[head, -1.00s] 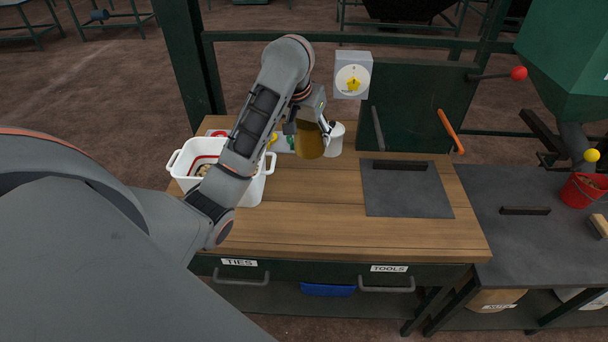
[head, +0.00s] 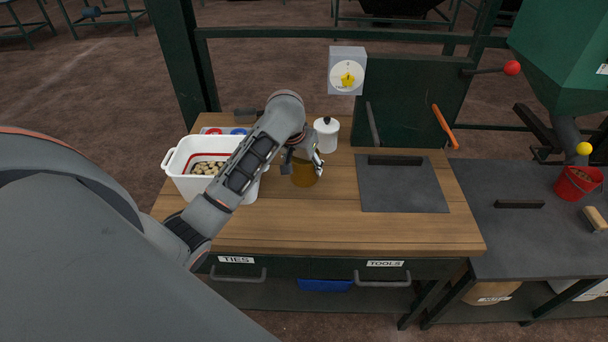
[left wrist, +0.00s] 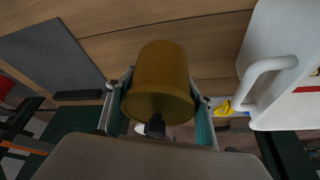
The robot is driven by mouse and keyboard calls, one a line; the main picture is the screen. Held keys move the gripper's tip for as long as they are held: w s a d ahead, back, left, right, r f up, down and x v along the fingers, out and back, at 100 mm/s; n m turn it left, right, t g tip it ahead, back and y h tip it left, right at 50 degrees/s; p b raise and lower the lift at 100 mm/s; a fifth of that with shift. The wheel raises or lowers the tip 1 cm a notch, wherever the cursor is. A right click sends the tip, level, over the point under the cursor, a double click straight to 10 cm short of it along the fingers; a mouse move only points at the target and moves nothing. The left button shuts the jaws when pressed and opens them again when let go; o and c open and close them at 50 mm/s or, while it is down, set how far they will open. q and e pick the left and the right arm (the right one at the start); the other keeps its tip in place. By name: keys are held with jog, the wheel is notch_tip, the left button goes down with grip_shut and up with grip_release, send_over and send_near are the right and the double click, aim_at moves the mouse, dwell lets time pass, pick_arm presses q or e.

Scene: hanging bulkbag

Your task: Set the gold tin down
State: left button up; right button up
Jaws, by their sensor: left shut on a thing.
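The gold tin (head: 305,173) is at the back middle of the wooden bench, in front of the white lidded canister. My left gripper (head: 303,160) is shut on it from above and behind. In the left wrist view the gold tin (left wrist: 161,75) lies between the two fingers of the gripper (left wrist: 157,110), with a dark knob toward the palm. Whether the tin touches the bench top (head: 330,225) is hard to tell. My right gripper is not in view.
A white bin (head: 178,172) with several round pale pieces stands left of the tin. The white canister (head: 327,136) with a black knob stands just behind. A dark grey mat (head: 401,185) lies to the right. The bench front is clear.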

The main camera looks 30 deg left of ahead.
aim_at(299, 161)
pick_arm(q)
jog(key=shift+f, duration=1.95)
jog(key=o, duration=1.5)
jog(key=shift+f, duration=0.15)
jog(key=shift+o, duration=0.2)
jog(key=shift+s+r, duration=0.1)
jog(key=shift+r, duration=0.2)
jog(key=v, duration=1.1)
jog(key=shift+s+r, duration=0.1)
jog(key=shift+r, duration=0.25)
